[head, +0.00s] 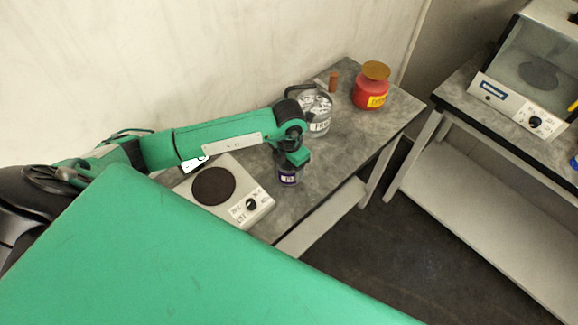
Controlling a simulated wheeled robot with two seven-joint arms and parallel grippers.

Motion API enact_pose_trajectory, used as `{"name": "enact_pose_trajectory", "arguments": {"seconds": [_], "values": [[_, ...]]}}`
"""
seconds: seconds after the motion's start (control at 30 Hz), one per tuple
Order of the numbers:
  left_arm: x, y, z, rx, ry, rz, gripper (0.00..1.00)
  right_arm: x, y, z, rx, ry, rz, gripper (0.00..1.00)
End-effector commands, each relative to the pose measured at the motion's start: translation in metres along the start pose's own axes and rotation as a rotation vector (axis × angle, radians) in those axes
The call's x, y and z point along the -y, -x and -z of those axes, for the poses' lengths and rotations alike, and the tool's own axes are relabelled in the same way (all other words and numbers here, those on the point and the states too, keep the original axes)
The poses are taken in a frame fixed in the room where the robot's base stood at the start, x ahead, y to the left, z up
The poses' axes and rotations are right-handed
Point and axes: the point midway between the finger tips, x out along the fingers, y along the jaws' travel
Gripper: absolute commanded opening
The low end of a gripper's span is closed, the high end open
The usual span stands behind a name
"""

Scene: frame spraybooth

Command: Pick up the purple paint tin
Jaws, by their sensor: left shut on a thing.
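The purple paint tin (288,178) is a small dark purple tin with a white label, at the front edge of the grey bench (351,142). My left gripper (291,163) is over its top from above and is shut on it. The gripper hides the tin's upper part. I cannot tell whether the tin touches the bench or is lifted a little. My right gripper is out of view.
A hotplate (234,181) with a dark round plate is left of the tin. A second bench (458,99) at right holds a machine (530,75).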

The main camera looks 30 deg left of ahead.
Motion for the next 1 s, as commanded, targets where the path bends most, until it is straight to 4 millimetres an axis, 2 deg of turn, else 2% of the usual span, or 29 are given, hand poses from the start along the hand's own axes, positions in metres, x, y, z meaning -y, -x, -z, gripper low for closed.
{"name": "enact_pose_trajectory", "arguments": {"seconds": [0.17,0.27,0.7,0.9,1.0], "values": [[0.0,0.016,-0.001,0.005,-0.001,0.0,0.3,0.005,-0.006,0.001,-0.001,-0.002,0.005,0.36],[0.0,0.033,-0.002,0.007,-0.002,-0.001,0.3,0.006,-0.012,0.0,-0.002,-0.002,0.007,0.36],[0.0,0.143,-0.001,0.008,-0.003,-0.002,0.3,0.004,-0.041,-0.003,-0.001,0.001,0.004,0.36],[-0.001,0.177,-0.001,0.004,-0.001,-0.001,0.3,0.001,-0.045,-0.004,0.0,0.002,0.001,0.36],[0.0,0.186,-0.001,0.004,0.0,0.0,0.3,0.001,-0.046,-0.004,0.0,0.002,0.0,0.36]]}}
